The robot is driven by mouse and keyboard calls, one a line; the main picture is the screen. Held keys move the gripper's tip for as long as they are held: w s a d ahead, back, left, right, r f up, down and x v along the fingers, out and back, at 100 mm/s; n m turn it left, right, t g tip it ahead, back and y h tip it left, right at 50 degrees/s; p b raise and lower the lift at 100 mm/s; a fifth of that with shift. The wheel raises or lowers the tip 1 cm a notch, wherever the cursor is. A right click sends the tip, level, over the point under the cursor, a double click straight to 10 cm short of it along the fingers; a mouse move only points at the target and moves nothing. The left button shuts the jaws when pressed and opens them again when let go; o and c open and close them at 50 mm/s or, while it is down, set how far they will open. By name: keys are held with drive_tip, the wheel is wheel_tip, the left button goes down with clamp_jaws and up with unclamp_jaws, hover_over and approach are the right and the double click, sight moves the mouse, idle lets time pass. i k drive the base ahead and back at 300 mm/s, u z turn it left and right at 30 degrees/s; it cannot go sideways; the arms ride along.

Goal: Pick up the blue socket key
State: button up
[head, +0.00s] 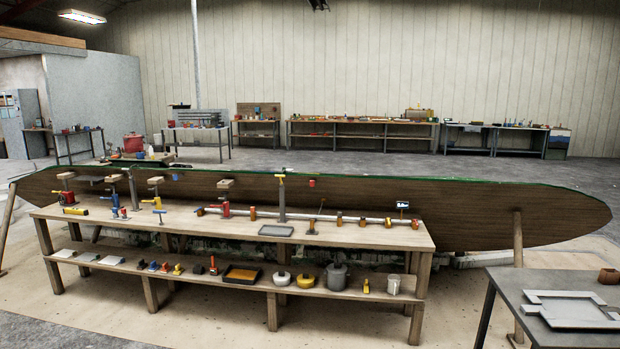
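Small blue items stand or lie near the left end of the long wooden workbench (380,238). One is a thin blue T-shaped tool (160,212), beside a yellow-handled piece (152,202). Another is an upright blue piece (116,207) a little to its left. At this size I cannot tell for certain which is the blue socket key; the T-shaped one looks most like it. My gripper is not in view.
A long dark hull mould (460,215) with a green edge runs behind the bench. The bench top also holds a long metal bar with clamps (300,215) and a grey tray (276,230). Pots and tools fill its lower shelf. A grey table (590,285) stands front right. Floor in front is clear.

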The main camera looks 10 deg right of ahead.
sight(161, 223)
drive_tip(key=z, duration=0.65)
drive_tip(key=i, duration=0.95)
drive_tip(key=z, duration=0.3)
drive_tip(key=i, duration=1.25)
drive_tip(key=u, duration=1)
drive_tip(key=i, duration=0.9)
drive_tip(key=u, duration=0.7)
